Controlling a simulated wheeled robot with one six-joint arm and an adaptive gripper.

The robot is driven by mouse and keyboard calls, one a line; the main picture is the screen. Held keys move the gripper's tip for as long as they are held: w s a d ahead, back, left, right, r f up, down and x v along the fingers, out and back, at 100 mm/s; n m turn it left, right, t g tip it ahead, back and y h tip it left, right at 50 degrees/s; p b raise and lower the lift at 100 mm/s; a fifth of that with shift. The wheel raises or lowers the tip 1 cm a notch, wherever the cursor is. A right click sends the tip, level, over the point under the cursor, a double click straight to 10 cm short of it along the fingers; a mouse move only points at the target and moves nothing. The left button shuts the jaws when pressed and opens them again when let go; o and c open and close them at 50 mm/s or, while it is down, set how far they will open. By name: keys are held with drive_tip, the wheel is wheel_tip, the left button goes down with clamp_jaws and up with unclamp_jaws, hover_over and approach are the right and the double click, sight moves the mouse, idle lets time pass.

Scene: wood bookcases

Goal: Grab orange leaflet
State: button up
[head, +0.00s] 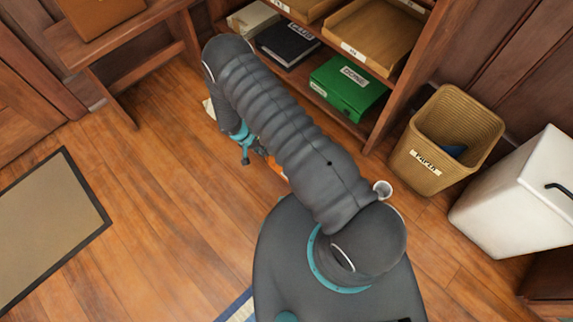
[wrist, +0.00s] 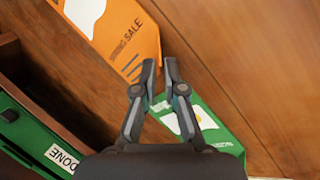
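The orange leaflet (wrist: 122,38) lies flat on the wood floor in the wrist view, with a white shape and "SPRING SALE" print. Its lower end reaches beneath the left fingertip. In the head view only a small orange patch (head: 279,170) shows beside my arm; the rest is hidden. My gripper (wrist: 160,72) has its fingertips apart with a narrow gap and nothing seen between them. It is over the leaflet's lower right edge; the height above the floor is hard to tell. In the head view the gripper is mostly hidden by my arm.
A green leaflet (wrist: 205,128) lies right beside the orange one, partly under my gripper. A green box (head: 348,88) labelled "DONE" sits on the low shelf. A wicker basket (head: 415,165), a white bin (head: 510,205) and a small white cup (head: 383,189) stand right.

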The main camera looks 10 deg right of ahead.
drive_tip(key=shift+d+f, duration=0.2)
drive_tip(key=shift+f, duration=0.4)
clamp_jaws()
drive_tip(key=shift+r, duration=0.15)
